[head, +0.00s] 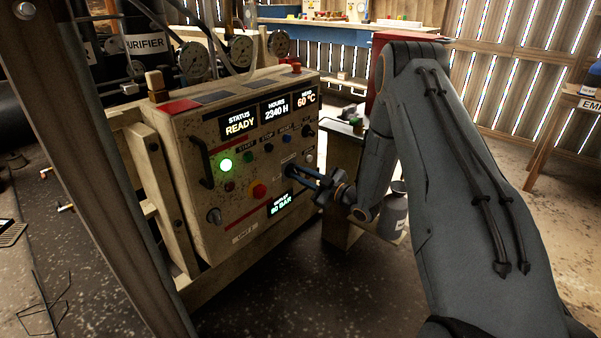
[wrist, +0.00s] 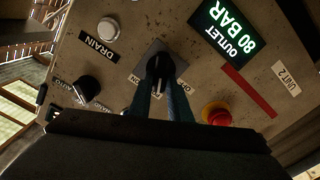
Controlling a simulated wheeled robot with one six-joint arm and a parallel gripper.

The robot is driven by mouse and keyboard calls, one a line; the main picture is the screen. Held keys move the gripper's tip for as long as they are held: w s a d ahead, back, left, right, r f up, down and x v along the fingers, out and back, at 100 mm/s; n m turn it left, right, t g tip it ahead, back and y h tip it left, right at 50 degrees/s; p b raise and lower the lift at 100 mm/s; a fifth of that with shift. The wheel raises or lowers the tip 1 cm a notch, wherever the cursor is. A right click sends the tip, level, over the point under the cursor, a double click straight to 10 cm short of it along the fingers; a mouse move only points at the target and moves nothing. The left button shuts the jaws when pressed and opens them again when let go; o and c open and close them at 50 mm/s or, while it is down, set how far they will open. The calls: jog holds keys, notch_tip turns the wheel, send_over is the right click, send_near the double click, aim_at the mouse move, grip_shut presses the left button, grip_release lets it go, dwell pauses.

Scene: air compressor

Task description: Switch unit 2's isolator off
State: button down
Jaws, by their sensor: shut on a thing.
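The isolator, a black rotary knob (wrist: 160,66) on a grey square plate, is on the beige control panel (head: 235,215), which shows a "UNIT 2" label (wrist: 288,80) in the wrist view. My gripper (wrist: 163,90) is shut on the knob, one finger on each side. Small labels flank the plate; the left one is partly hidden and I cannot read it surely. In the head view my gripper (head: 297,175) reaches the panel from the right and covers most of the knob.
Near the knob are a red mushroom button (wrist: 216,113), a black selector (wrist: 86,88), a white drain button (wrist: 107,27) and the outlet display (wrist: 229,27) reading 80 BAR. A green lamp (head: 226,165) is lit under the READY display (head: 239,123). A wooden post (head: 95,150) stands left.

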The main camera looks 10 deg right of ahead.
jog(key=n+p, duration=0.1)
jog(key=n, duration=0.3)
jog(key=n+p, duration=0.1)
jog(key=n, duration=0.3)
jog(key=f+n+p, duration=0.1)
jog(key=n, duration=0.3)
jog(key=shift+s+a, duration=0.25)
jog(key=shift+a, duration=0.15)
dwell(0.3)
jog(key=c, duration=1.6)
grip_release()
jog(key=shift+c, duration=0.2)
jog(key=shift+d, duration=0.15)
jog(key=p+v, duration=0.1)
jog(key=v, duration=0.6)
jog(key=shift+s+d+p, duration=0.2)
jog(key=shift+s+p, duration=0.1)
jog(key=shift+p, duration=0.05)
